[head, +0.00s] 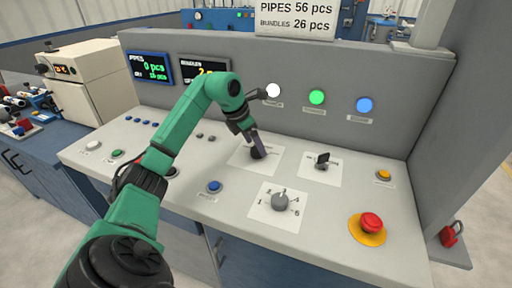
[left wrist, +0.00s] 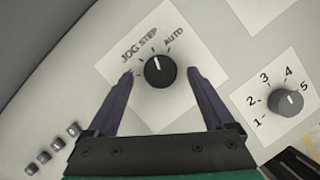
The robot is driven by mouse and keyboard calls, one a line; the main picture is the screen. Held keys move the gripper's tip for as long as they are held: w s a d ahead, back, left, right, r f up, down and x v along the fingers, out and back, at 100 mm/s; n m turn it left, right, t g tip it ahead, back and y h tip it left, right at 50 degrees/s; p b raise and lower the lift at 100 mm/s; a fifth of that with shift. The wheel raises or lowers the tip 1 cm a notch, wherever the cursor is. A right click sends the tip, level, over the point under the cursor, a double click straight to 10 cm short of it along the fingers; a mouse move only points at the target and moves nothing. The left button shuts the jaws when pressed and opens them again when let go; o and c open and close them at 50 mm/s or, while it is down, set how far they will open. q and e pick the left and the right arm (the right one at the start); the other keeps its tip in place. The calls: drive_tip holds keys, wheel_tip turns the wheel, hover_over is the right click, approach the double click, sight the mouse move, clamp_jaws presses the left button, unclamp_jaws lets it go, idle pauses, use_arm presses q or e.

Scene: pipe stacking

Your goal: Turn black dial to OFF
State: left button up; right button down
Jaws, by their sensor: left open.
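A black dial (left wrist: 160,71) sits on a white plate (left wrist: 125,50) lettered JOG, STEP and AUTO. Its white mark points up, slightly left, in the left wrist view. My left gripper (left wrist: 160,74) is open, with one dark finger on each side of this dial; contact cannot be told. In the head view my left gripper (head: 256,148) comes down over the dial and partly hides it. Another black dial (head: 322,160), with a raised handle, sits on its own plate to the right; its lettering is too small to read. I see no OFF lettering. My right gripper is not in view.
A grey numbered dial (head: 281,201) sits nearer the front; it also shows in the left wrist view (left wrist: 289,102). A red mushroom button (head: 371,222), a yellow button (head: 384,175) and a blue button (head: 214,186) stand on the panel. An upright wall (head: 300,125) with lamps rises behind.

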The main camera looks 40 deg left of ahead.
use_arm(q)
drive_tip(key=shift+x, duration=0.95)
drive_tip(key=shift+c, duration=0.4)
drive_tip(key=c, duration=1.3)
